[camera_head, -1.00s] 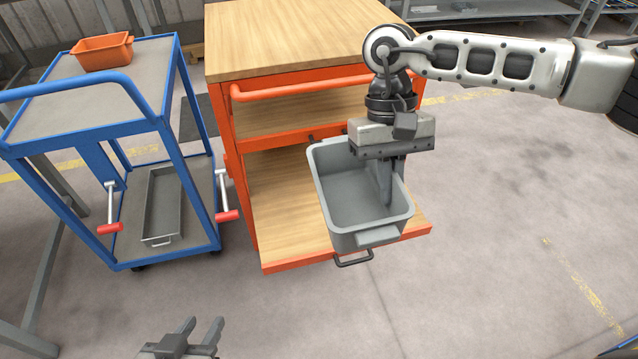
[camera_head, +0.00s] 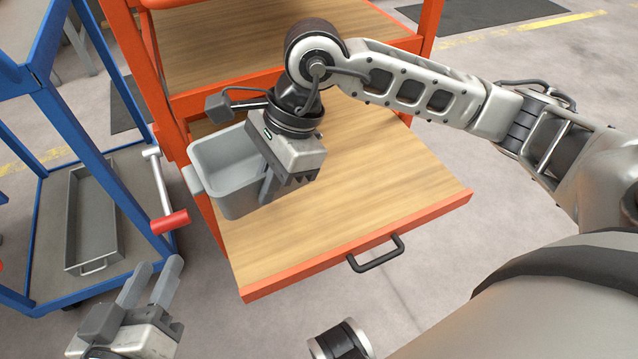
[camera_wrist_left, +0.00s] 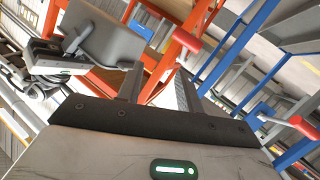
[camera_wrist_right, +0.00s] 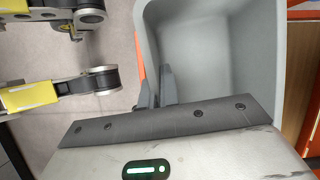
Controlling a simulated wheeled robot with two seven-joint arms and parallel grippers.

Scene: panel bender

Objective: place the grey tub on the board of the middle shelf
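The grey tub (camera_head: 222,172) is upright at the left side of the orange unit's low wooden board (camera_head: 350,190). Its near-left end overlaps the board's left edge in the head view. My right gripper (camera_head: 270,188) is shut on the tub's wall; the right wrist view shows the fingers (camera_wrist_right: 158,88) at the rim and the empty inside of the tub (camera_wrist_right: 205,50). I cannot tell whether the tub's base touches the board. Another wooden board (camera_head: 230,45) is higher up behind. My left gripper (camera_head: 152,285) is open and empty, low at the left; its fingers (camera_wrist_left: 160,85) are apart.
A blue trolley (camera_head: 60,130) stands close on the left, with a grey tray (camera_head: 92,225) on its lower shelf and a red-ended lever (camera_head: 168,222) sticking out. A black handle (camera_head: 376,254) is on the board's orange front edge. The board's middle and right are clear.

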